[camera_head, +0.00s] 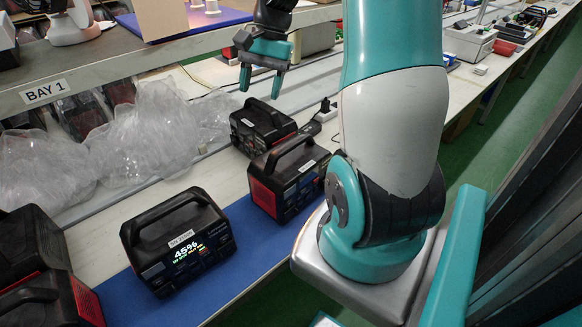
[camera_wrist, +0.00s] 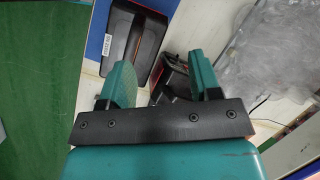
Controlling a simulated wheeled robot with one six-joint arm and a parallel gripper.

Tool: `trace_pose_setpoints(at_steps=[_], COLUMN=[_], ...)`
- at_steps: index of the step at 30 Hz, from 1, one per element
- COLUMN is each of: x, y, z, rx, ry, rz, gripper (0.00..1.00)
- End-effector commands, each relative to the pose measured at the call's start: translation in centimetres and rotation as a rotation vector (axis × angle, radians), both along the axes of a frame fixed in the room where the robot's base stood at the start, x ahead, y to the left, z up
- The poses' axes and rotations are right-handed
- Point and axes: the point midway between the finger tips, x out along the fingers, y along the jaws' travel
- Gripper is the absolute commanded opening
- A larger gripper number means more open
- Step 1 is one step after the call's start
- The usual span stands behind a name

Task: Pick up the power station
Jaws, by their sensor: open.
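Several black power stations with top handles stand along the bench. One with a lit "45%" display (camera_head: 180,243) stands at front on the blue mat. A black and red one (camera_head: 288,178) stands behind it, and another (camera_head: 259,124) stands farther back. My gripper (camera_head: 261,80) is open and empty, fingers pointing down, above and beyond the farthest of these three. In the wrist view, my gripper (camera_wrist: 160,76) has a power station (camera_wrist: 173,78) partly showing between its fingers, largely hidden by the gripper. A labelled power station (camera_wrist: 134,42) shows at upper left there.
More power stations (camera_head: 40,270) crowd the left edge. Clear plastic wrap (camera_head: 140,135) lies along the back of the bench. A shelf marked "BAY 1" (camera_head: 45,91) overhangs it. Green floor (camera_head: 475,145) lies to the right.

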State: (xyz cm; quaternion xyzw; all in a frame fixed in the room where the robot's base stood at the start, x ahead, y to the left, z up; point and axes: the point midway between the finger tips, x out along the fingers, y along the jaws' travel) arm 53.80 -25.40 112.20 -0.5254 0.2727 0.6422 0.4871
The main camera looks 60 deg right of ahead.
Motion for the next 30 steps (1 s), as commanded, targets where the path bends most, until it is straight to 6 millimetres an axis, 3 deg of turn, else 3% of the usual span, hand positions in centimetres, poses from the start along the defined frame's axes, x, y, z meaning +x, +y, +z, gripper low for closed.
trace_pose_setpoints(at_steps=[1,3,6,9,14,24,30], x=[-0.9,-2.1,-3.7,-4.6,-4.8,-4.3,-4.2], y=[-3.5,-6.9,-10.2,-11.8,-11.4,-8.4,-7.6], z=[0.1,-0.3,-0.7,-1.2,-3.3,-10.2,-12.3], rx=[0.017,0.033,0.053,0.064,0.071,0.070,0.067], ry=[0.044,0.093,0.142,0.168,0.179,0.179,0.176], rz=[-0.140,-0.292,-0.445,-0.524,-0.547,-0.543,-0.543], gripper=[0.57,0.57,0.57,0.57,0.57,0.57,0.57])
